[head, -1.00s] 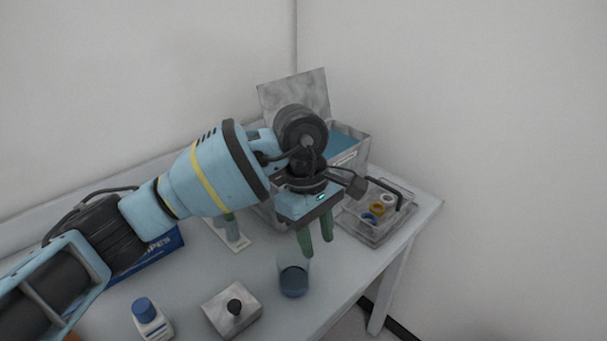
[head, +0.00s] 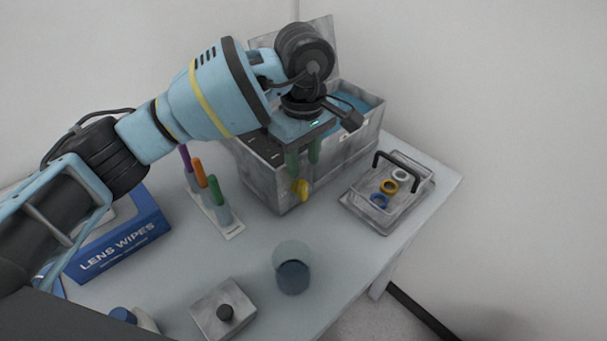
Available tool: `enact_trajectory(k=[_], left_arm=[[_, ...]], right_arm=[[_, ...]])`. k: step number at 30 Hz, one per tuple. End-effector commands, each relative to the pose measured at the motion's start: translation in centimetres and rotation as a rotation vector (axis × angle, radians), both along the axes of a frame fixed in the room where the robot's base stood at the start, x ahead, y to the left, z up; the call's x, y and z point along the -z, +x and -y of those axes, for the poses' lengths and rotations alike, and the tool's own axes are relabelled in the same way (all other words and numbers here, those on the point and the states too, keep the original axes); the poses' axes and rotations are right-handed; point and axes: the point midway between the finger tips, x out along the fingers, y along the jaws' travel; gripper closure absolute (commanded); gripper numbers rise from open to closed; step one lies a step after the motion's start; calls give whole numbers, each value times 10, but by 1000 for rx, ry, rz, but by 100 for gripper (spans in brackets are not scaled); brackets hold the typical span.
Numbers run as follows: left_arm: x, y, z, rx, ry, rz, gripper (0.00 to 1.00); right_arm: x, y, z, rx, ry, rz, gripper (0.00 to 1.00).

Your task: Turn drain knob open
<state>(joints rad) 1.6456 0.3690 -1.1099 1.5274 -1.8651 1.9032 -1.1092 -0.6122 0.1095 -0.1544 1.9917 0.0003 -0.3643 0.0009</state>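The yellow drain knob (head: 301,189) is on the front of a grey metal tank (head: 264,178) with blue liquid (head: 352,101) inside. My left gripper (head: 304,168) hangs in front of the tank, pointing down, with its two green fingers apart and nothing seen between them. Its fingertips are just above the knob in the picture, and the nearer finger overlaps or almost meets the knob's top. I cannot tell whether they touch. My arm hides part of the tank's top and back. My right gripper is not in view.
A glass beaker (head: 292,270) with dark liquid stands below the knob, towards the table's front edge. A tray with a handled basket of coloured rings (head: 390,187) is right. A marker stand (head: 217,214), a lens wipes box (head: 119,247) and a black-knobbed metal block (head: 222,307) are left.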

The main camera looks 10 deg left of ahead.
Motion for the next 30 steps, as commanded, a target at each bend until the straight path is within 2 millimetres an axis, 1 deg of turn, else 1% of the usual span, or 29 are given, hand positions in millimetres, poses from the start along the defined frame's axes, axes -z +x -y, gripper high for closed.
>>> enact_trajectory(k=[1,3,9,15,22,23,30], left_arm=[[8,-1,0,0,1,-3,64],[19,-1,0,-1,0,-2,64],[44,0,0,-1,0,-1,64],[54,0,0,0,-1,1,64],[54,0,0,0,-1,1,64],[54,0,0,0,-1,1,66],[54,0,0,0,-1,1,98]], right_arm=[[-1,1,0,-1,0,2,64],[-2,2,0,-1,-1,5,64],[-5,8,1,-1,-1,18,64],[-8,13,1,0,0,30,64],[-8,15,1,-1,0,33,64],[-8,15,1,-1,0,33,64],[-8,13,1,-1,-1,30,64]])
